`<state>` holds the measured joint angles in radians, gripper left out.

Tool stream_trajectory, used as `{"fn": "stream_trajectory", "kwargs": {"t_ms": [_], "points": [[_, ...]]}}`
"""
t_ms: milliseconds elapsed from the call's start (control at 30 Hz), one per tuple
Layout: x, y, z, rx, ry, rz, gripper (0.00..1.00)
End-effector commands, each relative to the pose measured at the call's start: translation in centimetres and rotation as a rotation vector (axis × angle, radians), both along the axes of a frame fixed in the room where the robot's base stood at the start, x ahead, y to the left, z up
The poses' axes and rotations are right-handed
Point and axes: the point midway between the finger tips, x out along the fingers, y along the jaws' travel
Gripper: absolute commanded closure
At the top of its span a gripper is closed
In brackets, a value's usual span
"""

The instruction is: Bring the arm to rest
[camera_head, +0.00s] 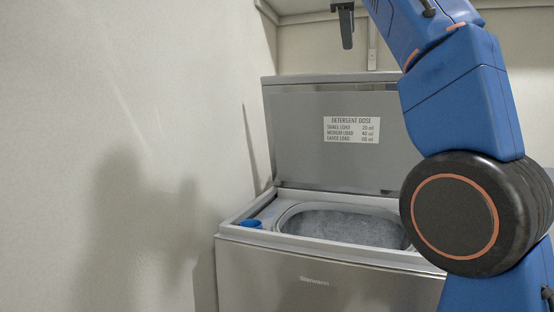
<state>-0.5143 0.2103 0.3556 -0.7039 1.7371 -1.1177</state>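My blue arm fills the right side of the view, raised in front of the washer's right part. One dark finger of my gripper (346,26) hangs at the top edge, above the raised lid and apart from it. The rest of the gripper is cut off by the picture edge, so its opening does not show. No held thing is visible.
The grey topload washer (270,262) stands with its lid (298,160) open upright, bearing a detergent dose label (351,130). Its drum opening (340,228) is uncovered. A blue cap (251,224) sits at the left rim. A wall is close on the left; a shelf (300,8) runs above.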

Motion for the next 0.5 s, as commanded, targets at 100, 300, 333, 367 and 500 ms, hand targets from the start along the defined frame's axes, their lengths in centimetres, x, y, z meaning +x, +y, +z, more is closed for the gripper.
{"fn": "stream_trajectory", "kwargs": {"t_ms": [100, 300, 333, 367, 500], "points": [[0.0, -0.6, -0.6, 0.014, 0.005, -0.01, 0.65], [-0.1, -1.8, -2.3, 0.056, 0.022, -0.029, 0.65], [-0.2, -2.1, -2.7, 0.064, 0.024, -0.033, 0.65], [-0.3, -2.3, -3.2, 0.074, 0.028, -0.038, 0.65], [-1.0, -3.8, -6.5, 0.135, 0.052, -0.07, 0.65]]}}
